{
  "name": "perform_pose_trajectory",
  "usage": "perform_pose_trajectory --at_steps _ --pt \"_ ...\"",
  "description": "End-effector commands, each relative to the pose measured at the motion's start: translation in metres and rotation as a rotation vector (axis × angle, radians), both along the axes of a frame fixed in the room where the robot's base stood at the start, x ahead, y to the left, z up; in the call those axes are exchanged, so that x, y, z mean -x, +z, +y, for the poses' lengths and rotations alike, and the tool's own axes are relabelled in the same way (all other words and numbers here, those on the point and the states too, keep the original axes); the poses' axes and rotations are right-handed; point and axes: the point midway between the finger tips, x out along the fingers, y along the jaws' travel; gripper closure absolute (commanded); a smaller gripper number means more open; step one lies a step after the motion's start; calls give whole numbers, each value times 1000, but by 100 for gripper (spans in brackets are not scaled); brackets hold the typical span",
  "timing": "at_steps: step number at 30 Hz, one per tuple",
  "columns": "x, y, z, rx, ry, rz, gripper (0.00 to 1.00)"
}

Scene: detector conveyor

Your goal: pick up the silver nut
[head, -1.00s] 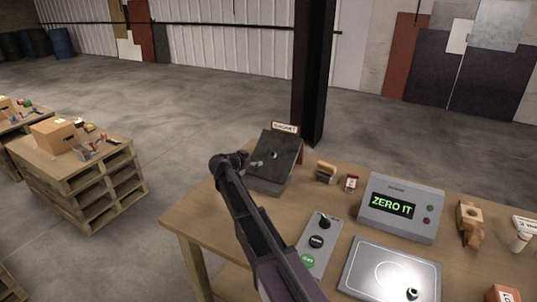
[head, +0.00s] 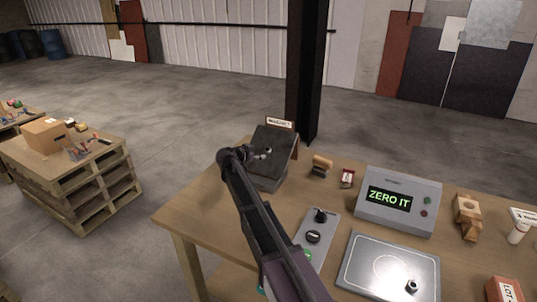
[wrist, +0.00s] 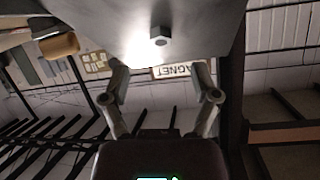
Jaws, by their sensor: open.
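A small silver hex nut (wrist: 160,37) sits on a grey slanted plate (wrist: 195,22) in the wrist view. My gripper (wrist: 161,84) is open and empty, its two fingers apart on either side below the nut. The nut lies ahead of the fingertips, near the middle line between them, and nothing is touching it. In the head view the dark slanted magnet block (head: 274,143) stands at the table's back left, with small grey bits on its face. My arm reaches toward it, and I cannot tell nut from fingertips there.
A sign reading MAGNET (head: 280,123) stands behind the block. A wooden-handled stamp (head: 321,165), a small red and white item (head: 347,178), a control panel (head: 318,238), a ZERO IT display box (head: 398,202) and a metal plate (head: 365,277) with a dark nut (head: 411,286) share the table.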

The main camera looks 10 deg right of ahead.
Motion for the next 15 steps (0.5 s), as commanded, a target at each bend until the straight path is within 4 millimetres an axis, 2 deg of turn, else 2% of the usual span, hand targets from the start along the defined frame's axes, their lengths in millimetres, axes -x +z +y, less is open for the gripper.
perform_pose_trajectory --at_steps 4,15 --pt "-6 -4 -5 0 1 0 21" --pt "-6 -3 -5 0 2 -1 21"
